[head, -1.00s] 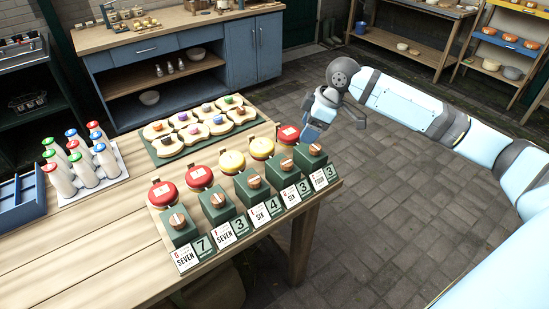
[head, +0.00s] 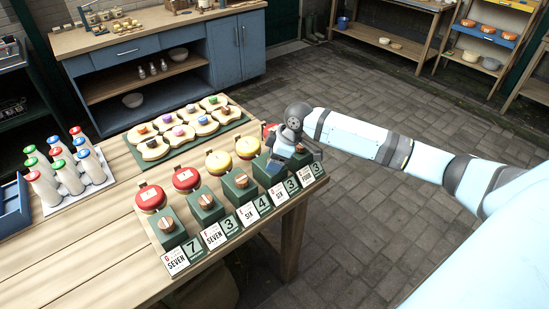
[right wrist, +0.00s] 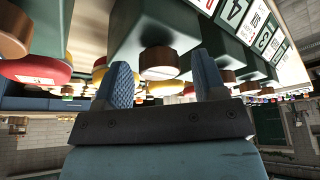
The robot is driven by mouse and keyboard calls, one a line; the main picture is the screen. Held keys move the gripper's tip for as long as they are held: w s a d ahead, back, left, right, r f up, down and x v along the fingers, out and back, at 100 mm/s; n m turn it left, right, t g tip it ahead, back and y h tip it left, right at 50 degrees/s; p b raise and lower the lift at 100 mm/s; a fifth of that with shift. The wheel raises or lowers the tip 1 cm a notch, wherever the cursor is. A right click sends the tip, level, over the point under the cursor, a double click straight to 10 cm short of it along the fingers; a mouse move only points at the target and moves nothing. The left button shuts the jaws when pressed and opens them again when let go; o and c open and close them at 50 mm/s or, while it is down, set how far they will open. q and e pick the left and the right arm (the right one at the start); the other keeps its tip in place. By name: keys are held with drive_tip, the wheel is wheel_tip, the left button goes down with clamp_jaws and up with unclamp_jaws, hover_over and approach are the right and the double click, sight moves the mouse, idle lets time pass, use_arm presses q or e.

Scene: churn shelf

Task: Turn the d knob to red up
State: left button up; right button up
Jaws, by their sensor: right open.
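A row of green boxes with round wooden knobs stands along the table's right edge, each with a number card in front. The card letters are too small to read surely, so I cannot tell which is the d knob. My right gripper (head: 298,160) is at the far right end of the row, over the last boxes, partly hiding their knobs. In the right wrist view, its open fingers (right wrist: 160,85) point at a wooden knob (right wrist: 160,63) on a green box (right wrist: 145,25). The knob shows between the fingertips; contact is unclear. My left gripper is out of view.
Red domes (head: 150,198) and yellow domes (head: 219,162) stand behind the boxes. A green board (head: 160,160) with several wooden pieces and capped bottles (head: 68,176) are farther left. The floor (head: 400,230) right of the table is clear.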

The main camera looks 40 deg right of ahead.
drive_tip(key=c, duration=0.9)
